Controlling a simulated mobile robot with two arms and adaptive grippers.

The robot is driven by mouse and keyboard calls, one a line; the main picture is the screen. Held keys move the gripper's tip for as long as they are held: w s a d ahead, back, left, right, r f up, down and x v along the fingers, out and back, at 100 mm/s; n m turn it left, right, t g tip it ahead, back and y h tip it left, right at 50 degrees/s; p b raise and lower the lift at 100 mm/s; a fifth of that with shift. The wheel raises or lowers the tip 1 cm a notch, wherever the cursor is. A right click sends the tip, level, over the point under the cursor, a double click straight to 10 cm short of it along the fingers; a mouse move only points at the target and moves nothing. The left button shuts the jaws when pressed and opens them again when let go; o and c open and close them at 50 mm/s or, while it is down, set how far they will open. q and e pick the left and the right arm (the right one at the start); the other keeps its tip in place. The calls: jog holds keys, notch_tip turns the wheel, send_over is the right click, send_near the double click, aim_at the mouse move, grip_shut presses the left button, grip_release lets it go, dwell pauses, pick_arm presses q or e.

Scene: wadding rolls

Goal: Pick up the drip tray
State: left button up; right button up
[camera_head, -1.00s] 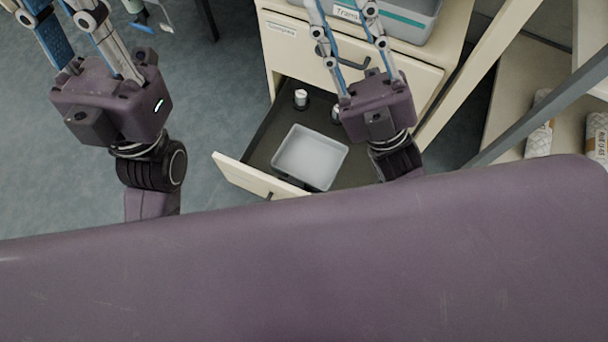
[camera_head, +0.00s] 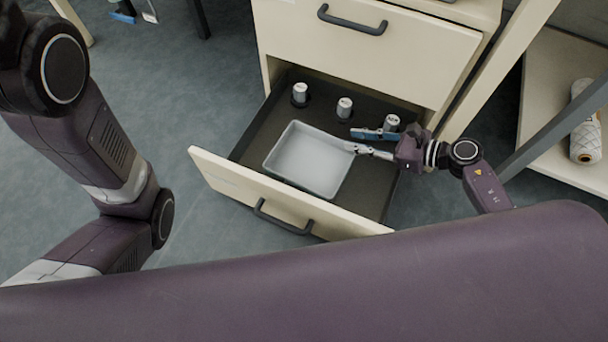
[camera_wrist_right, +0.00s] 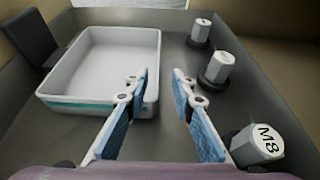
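The drip tray is a shallow, light grey rectangular tray (camera_head: 308,160) lying in an open drawer; it also shows at the left of the right wrist view (camera_wrist_right: 100,65), with a teal stripe on its side. My right gripper (camera_head: 352,141) is at the tray's right side in the head view. In the right wrist view my right gripper (camera_wrist_right: 160,76) is open and empty, one finger over the tray's inside and the other outside its right wall. I cannot tell whether a finger touches the wall. My left arm is at the left of the head view; its gripper is out of frame.
The open drawer (camera_head: 236,178) has a dark floor and a cream front. Three metal cylinders (camera_head: 344,107) stand behind the tray; the nearest (camera_wrist_right: 257,145) reads "M8". The cabinet (camera_head: 365,55) rises behind. A shelf with a wrapped roll (camera_head: 585,120) is at the right.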

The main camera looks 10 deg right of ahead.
aim_at(323, 141)
jog(key=b+x, duration=0.2)
jog(key=x, duration=0.3)
jog(key=shift+w+a+f, duration=0.1)
jog(key=shift+a, duration=0.1)
jog(key=b+x, duration=0.4)
jog(key=shift+w+a+f+b, duration=0.15)
jog(key=shift+a+f+b, duration=0.1)
jog(key=shift+a+b, duration=0.05)
jog(key=shift+w+a, duration=0.15)
jog(key=shift+r, duration=0.1)
jog(key=shift+c, duration=0.3)
grip_shut()
